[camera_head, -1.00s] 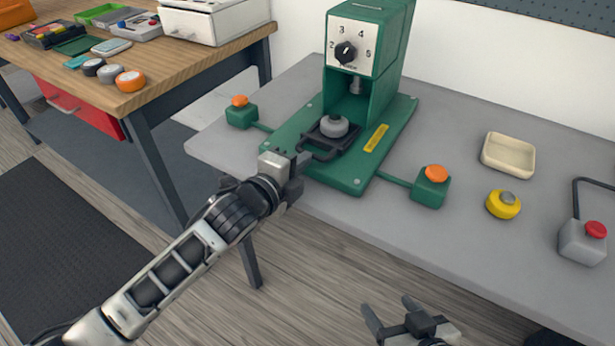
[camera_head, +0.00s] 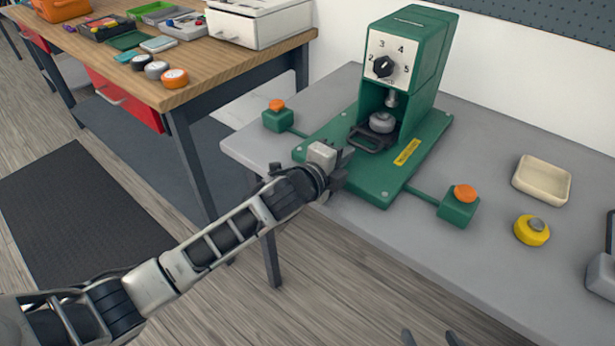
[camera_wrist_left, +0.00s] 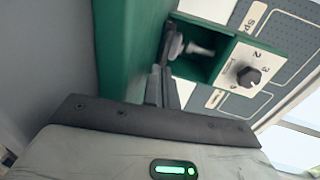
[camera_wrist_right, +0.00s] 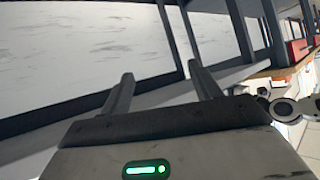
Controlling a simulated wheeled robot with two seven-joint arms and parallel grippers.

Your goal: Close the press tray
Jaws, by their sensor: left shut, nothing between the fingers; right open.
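The green press (camera_head: 425,75) stands on the grey table, with a numbered dial on its front. Its dark tray (camera_head: 366,145), with a loop handle toward the front, lies on the green base. A grey round part (camera_head: 382,122) sits on the tray, in the press opening near the ram (camera_head: 392,98). My left gripper (camera_head: 347,157) is shut and empty over the front of the base, close to the handle; contact is unclear. In the left wrist view its fingers (camera_wrist_left: 162,88) point toward the tray. My right gripper (camera_head: 430,338) is open and empty, only its fingertips showing at the bottom edge.
Orange-topped green buttons flank the press at left (camera_head: 277,118) and right (camera_head: 460,202). A wooden bench (camera_head: 215,68) with parts stands at left.

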